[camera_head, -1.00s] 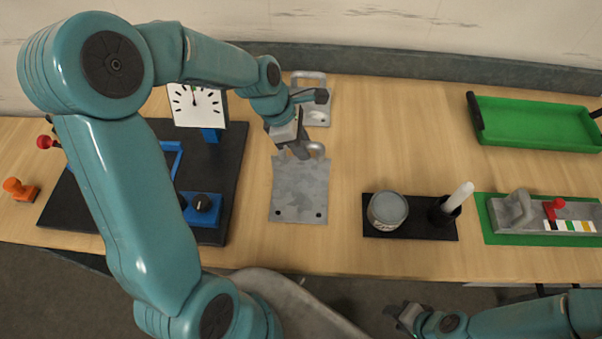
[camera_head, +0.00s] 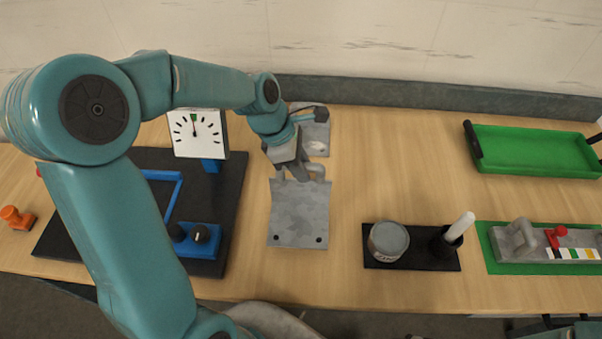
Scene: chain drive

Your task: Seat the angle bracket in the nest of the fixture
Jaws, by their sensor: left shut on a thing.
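I cannot tell whether the plate is clear of the table. The fixture appears to be the black base (camera_head: 232,190) at left, with a blue frame (camera_head: 172,203), a blue knob block (camera_head: 203,240) and a white dial (camera_head: 197,133). My left arm covers part of it, and no nest can be made out clearly. My right gripper is out of view.
A second grey plate with a handle (camera_head: 315,140) lies behind the gripper. To the right are a tin (camera_head: 388,240), a white-handled tool in a black holder (camera_head: 457,230), a grey device with a red lever (camera_head: 556,237) and a green tray (camera_head: 535,148). Bare table lies between bracket and tray.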

